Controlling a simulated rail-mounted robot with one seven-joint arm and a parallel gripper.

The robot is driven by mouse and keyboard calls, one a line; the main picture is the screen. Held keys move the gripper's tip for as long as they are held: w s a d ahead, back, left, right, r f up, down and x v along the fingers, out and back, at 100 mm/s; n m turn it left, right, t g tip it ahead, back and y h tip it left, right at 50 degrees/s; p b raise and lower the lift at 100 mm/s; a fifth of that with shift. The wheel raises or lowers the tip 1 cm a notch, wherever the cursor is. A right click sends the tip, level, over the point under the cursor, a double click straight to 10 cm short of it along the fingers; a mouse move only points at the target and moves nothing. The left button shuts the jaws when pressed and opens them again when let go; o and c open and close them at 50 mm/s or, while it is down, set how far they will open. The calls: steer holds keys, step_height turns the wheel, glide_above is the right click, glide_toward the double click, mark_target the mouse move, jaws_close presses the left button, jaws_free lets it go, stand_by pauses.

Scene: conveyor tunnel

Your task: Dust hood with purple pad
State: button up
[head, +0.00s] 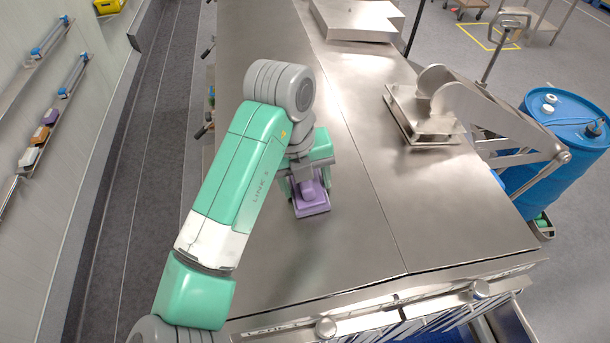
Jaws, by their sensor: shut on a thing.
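The purple pad (311,206) is in the head view, low at the steel hood's top surface; I cannot tell whether it touches the metal. My gripper (305,183) is shut on the pad's purple upper part, with the arm reaching over from the lower left. The arm's links hide part of the gripper and of the hood behind it. The hood (352,235) is a broad, shiny steel top with a seam running along its length. A faint dull patch shows on the metal below the pad.
A steel bracket with a plate (425,115) stands on the hood's right side, and a raised steel box (357,20) at its far end. A blue drum (567,130) stands at the right. A wall shelf (42,140) at the left holds small coloured blocks. The hood's near top is clear.

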steer(key=shift+a+r+p, duration=0.2)
steer(key=shift+r+p, duration=0.45)
steer(key=shift+r, duration=0.8)
steer(key=shift+a+r, duration=0.15)
steer(key=shift+r, duration=0.6)
steer(key=shift+a+r, duration=0.15)
steer(key=shift+r, duration=0.6)
steer(key=shift+s+a+r, duration=0.1)
steer(key=shift+a+r, duration=0.1)
steer(key=shift+r, duration=1.3)
